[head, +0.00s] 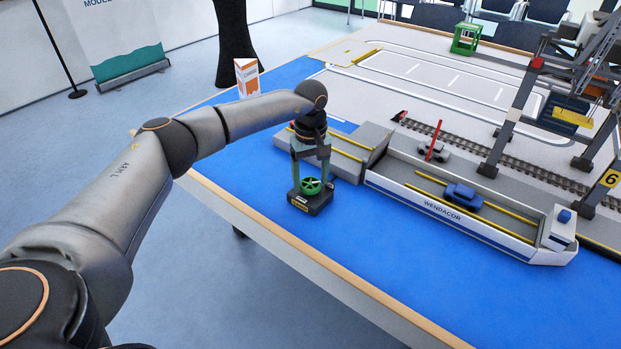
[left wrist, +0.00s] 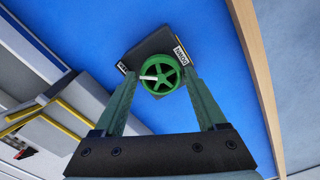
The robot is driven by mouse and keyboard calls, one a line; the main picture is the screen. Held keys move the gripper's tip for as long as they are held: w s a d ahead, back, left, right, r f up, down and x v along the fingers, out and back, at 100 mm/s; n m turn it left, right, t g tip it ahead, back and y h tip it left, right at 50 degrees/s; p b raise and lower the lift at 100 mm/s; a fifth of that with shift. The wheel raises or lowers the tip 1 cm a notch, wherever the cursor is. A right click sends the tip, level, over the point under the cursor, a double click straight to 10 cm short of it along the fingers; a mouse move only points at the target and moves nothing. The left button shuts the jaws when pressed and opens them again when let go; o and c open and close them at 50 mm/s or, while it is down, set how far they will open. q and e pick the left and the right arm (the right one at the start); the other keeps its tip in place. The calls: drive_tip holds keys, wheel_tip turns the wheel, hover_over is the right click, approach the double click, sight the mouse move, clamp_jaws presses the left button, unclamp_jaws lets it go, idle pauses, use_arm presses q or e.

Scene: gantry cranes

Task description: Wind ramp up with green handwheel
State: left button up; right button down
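The green handwheel (head: 312,187) sits on a dark box (head: 309,203) on the blue table surface. My left gripper (head: 311,176) is over it, pointing down, with its green fingers apart. In the left wrist view the handwheel (left wrist: 161,75) with its pale knob (left wrist: 149,77) lies between the fingertips of the left gripper (left wrist: 158,76). I cannot tell whether the fingers touch the rim. The grey ramp (head: 379,148) is at the ship's left end, beside the quay, and looks slanted; its exact angle is unclear. My right gripper is not in view.
A white and grey ship (head: 440,213) carries a blue car (head: 463,196) on its yellow-lined deck. The quay (head: 345,143) lies behind the handwheel. The wooden table edge (head: 270,234) runs in front.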

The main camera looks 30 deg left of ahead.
sight(311, 183)
use_arm(q)
drive_tip(key=o, duration=0.3)
drive_tip(key=shift+f, duration=0.1)
wheel_tip(311, 183, up, 13)
drive_tip(key=shift+f+p, duration=0.2)
drive_tip(key=shift+p, duration=0.1)
idle(0.3)
